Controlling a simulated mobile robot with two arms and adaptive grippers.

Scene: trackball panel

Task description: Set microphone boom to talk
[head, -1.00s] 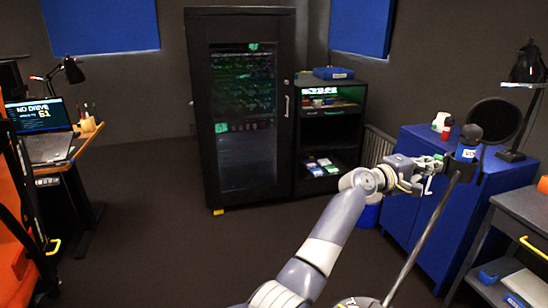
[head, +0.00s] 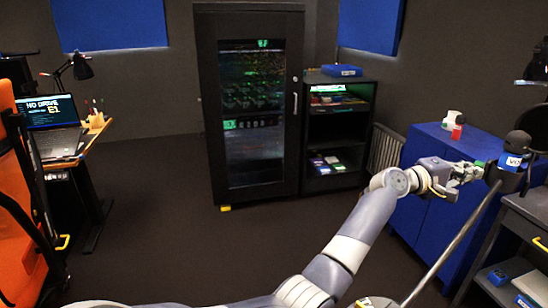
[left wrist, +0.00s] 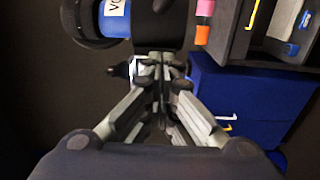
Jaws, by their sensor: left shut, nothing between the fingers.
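The microphone boom (head: 461,238) is a grey pole slanting up to the right in the head view. At its upper end are a dark microphone (head: 517,143) with a white label and a black round disc (head: 536,126), cut by the picture edge. My left gripper (head: 478,172) is shut and empty, just left of the microphone's mount. In the left wrist view its closed fingers (left wrist: 160,75) point at the black mount (left wrist: 155,25), with the labelled part (left wrist: 114,18) at upper left. Whether the fingertips touch it, I cannot tell. My right gripper is out of view.
A blue cabinet (head: 425,170) with small bottles stands behind my left arm. A grey cart (head: 515,225) is at the right edge. A black rack (head: 250,110) and shelf stand at the back, a laptop desk (head: 95,140) at left. The middle floor is clear.

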